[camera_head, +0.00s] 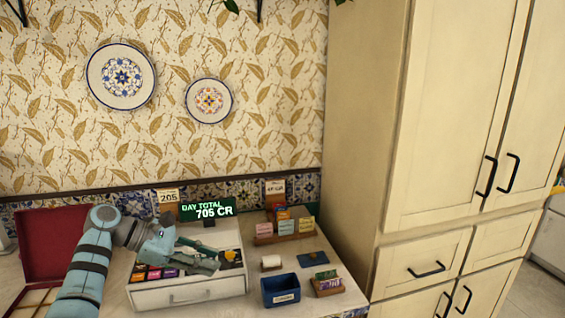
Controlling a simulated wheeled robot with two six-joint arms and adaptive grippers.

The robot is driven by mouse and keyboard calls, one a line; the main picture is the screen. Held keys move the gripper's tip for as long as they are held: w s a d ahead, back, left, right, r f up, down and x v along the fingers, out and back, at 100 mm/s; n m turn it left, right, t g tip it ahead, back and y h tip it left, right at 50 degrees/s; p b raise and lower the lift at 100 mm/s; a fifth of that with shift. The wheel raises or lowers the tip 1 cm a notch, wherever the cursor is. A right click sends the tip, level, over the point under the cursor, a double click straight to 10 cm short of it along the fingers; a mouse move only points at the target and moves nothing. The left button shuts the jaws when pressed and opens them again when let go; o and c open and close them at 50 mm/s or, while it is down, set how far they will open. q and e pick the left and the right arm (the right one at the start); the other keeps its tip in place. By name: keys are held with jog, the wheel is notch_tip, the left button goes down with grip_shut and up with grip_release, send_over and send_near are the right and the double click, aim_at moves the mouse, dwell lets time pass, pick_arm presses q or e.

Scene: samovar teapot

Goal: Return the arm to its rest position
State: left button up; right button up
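My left arm (85,262) comes in from the lower left. My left gripper (217,261) points right over the open top of a white drawer unit (190,292). Its fingers look apart, and I see nothing held between them. Parts of the unit's contents are hidden under the gripper; colourful small packs (155,272) show along its front left. My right gripper is not in view.
A green sign (208,208) reading "DAY TOTAL 705 CR" stands behind the unit. To the right are a card rack (285,228), a blue box (280,291) and a small card holder (327,285). A red-lined open case (50,240) is at left. A tall cabinet (440,150) bounds the counter's right.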

pick_arm(q)
jog(key=s+a+f+m+y, duration=0.1)
jog(key=s+f+m+y, duration=0.25)
jog(key=s+f, duration=0.4)
jog(key=s+a+f+m+y, duration=0.15)
jog(key=s+f+m, duration=0.3)
jog(key=f, duration=0.65)
jog(key=s+f+m+y, duration=0.3)
jog(key=s+f, duration=0.4)
jog(key=f, duration=0.2)
jog(key=s+a+m+y, duration=0.2)
jog(key=s+a+m, duration=0.15)
jog(key=s, duration=0.65)
jog(key=s+a+m+y, duration=0.2)
jog(key=s+m, duration=0.3)
jog(key=s, duration=0.4)
notch_tip(320, 180, down, 22)
jog(key=s+a+b, duration=0.1)
jog(key=s+b, duration=0.1)
jog(key=b, duration=0.1)
jog(key=s+f+g+b, duration=0.1)
jog(key=s+f+b, duration=0.2)
jog(key=s+f, duration=1.1)
jog(key=shift+a+f+g, duration=0.3)
jog(key=shift+f+g, duration=0.1)
jog(key=shift+f, duration=0.1)
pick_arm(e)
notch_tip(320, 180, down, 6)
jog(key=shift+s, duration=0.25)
